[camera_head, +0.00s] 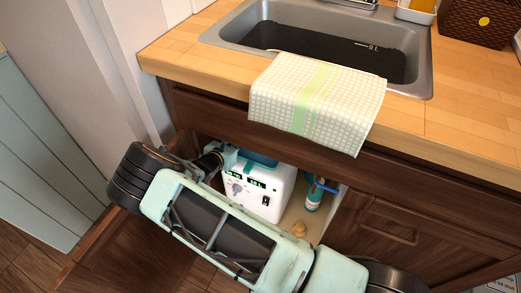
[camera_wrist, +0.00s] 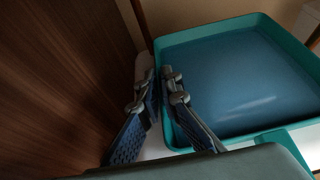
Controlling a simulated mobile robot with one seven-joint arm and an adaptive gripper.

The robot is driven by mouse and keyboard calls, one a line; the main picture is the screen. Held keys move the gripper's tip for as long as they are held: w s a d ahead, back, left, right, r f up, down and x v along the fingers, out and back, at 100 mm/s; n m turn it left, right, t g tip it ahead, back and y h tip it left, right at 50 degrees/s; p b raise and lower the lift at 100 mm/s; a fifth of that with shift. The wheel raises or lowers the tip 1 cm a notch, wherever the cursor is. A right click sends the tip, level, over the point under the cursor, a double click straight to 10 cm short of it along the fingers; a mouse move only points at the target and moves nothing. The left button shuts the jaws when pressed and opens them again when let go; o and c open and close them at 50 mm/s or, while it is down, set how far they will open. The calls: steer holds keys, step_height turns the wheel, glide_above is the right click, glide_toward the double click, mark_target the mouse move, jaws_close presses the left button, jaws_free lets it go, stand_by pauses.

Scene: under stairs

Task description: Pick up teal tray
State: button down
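The teal tray (camera_wrist: 290,40) fills the right half of the wrist view, with a raised rim and a blue-looking inside that appears empty. In the head view a small teal patch of it (camera_head: 260,158) shows on top of a white box inside the cabinet. My gripper (camera_wrist: 157,72) is at the tray's left wall. One finger is outside the wall and the other is over the inside. The fingertips are close together around the rim, but whether they press on it is not clear.
The white box (camera_head: 262,196) with a small display stands in the open cabinet under the sink. A teal bottle (camera_head: 315,194) stands to its right. A brown wooden panel (camera_wrist: 60,80) is close on the left of my gripper. The counter (camera_head: 455,110) and a hanging towel (camera_head: 318,98) are above.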

steer(key=shift+r, duration=0.15)
stand_by(0.5)
steer(key=shift+r+p, duration=0.8)
steer(key=shift+r, duration=0.95)
steer(key=s+d+p, duration=0.1)
steer(key=s+p, duration=0.3)
steer(key=s, duration=1.4)
steer(key=shift+d, duration=0.25)
steer(key=shift+f, duration=0.1)
